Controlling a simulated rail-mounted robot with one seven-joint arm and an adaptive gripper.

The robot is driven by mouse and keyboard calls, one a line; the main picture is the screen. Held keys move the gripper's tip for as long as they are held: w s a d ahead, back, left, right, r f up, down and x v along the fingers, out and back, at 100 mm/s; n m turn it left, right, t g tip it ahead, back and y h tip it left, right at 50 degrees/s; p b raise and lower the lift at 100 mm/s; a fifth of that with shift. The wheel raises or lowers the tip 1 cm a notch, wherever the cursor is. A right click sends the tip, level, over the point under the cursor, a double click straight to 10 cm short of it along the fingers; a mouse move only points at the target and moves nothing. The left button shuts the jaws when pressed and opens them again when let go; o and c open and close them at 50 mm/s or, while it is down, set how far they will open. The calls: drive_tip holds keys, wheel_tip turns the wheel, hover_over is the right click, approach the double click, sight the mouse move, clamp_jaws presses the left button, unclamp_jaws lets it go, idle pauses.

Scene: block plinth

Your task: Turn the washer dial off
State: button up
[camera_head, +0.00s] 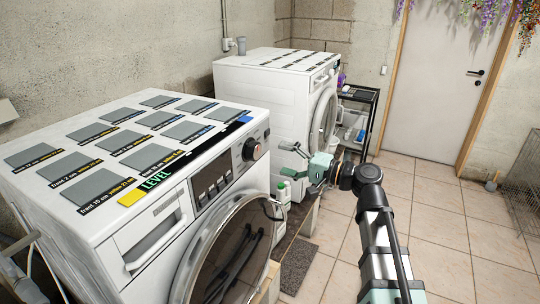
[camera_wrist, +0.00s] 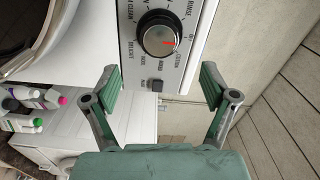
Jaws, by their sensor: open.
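The front washer (camera_head: 215,185) is white with a round glass door. Its dark dial (camera_head: 251,149) sits at the right end of the control panel.
A second white machine (camera_head: 265,92) stands behind. Bottles (camera_head: 283,192) stand between the machines, and also show in the wrist view (camera_wrist: 32,100). The front washer's glass door (camera_head: 232,255) is at lower middle. A black shelf cart (camera_head: 357,118) stands farther back.

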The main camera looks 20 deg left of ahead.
drive_tip(key=shift+v, duration=1.5)
